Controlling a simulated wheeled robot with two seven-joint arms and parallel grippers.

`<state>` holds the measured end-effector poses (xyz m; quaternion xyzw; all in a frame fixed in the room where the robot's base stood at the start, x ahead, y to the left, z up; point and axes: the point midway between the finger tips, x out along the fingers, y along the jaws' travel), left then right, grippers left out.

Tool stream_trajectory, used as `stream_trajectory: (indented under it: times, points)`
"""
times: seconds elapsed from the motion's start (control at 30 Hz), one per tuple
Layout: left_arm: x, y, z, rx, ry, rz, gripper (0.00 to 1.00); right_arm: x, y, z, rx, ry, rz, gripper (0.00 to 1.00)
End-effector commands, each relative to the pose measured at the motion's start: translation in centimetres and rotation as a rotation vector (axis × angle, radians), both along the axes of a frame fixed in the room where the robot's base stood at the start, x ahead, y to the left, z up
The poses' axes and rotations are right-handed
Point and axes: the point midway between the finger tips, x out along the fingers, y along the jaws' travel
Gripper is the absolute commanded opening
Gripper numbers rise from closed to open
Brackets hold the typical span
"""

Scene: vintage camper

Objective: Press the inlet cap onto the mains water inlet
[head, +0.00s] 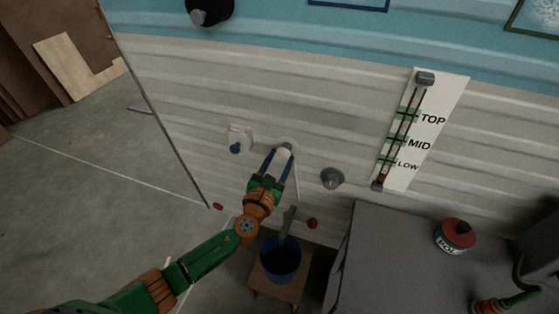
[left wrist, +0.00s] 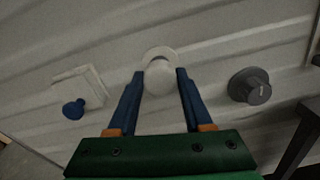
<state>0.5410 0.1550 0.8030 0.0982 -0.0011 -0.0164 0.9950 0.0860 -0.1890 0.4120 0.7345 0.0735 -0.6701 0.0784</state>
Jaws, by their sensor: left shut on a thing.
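The inlet cap, a small white round piece (left wrist: 159,77), is between the blue fingers of my left gripper (left wrist: 158,90). The gripper is shut on it. In the head view my left gripper (head: 277,160) reaches up to the wall at the same white piece. The mains water inlet shows as a pale round ring (left wrist: 158,53) on the wall just behind the cap. The cap covers part of the ring; I cannot tell whether they touch. A thin pale strip hangs beside the fingers in the head view.
A white plate with a blue knob (head: 235,148) is left of the inlet, and a grey knob (head: 332,178) is right of it. Below stand a blue bucket (head: 280,262) on a stool and a grey worktop (head: 385,250) with a red-topped can (head: 455,235).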

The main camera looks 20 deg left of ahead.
Motion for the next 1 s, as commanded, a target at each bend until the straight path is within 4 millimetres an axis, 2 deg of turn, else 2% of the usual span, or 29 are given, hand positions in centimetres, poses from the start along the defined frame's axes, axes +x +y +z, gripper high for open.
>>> stream_trajectory:
  times: [0.43,0.47,0.57,0.6,0.87,1.0]
  points:
    - [0.9,0.0,0.0,0.000,-0.001,0.000,0.00,0.0,0.0,-0.4,0.000,0.000,0.000,0.50]
    - [0.9,0.0,0.0,0.000,-0.001,0.000,0.53,0.0,0.0,-0.4,0.000,0.000,0.000,0.50]
    - [0.9,0.0,0.0,0.000,0.000,0.000,0.80,0.0,0.0,-0.4,0.000,0.000,0.000,0.50]
    - [0.9,0.0,0.0,0.000,0.000,0.000,0.85,0.0,0.0,-0.4,0.000,0.000,0.000,0.50]
    - [0.8,0.0,0.0,0.000,0.000,0.000,0.85,0.0,0.0,-0.3,0.000,0.000,0.000,0.50]
    - [-0.6,0.1,0.0,0.001,0.003,0.000,0.85,0.0,0.0,0.2,0.000,0.000,0.000,0.50]
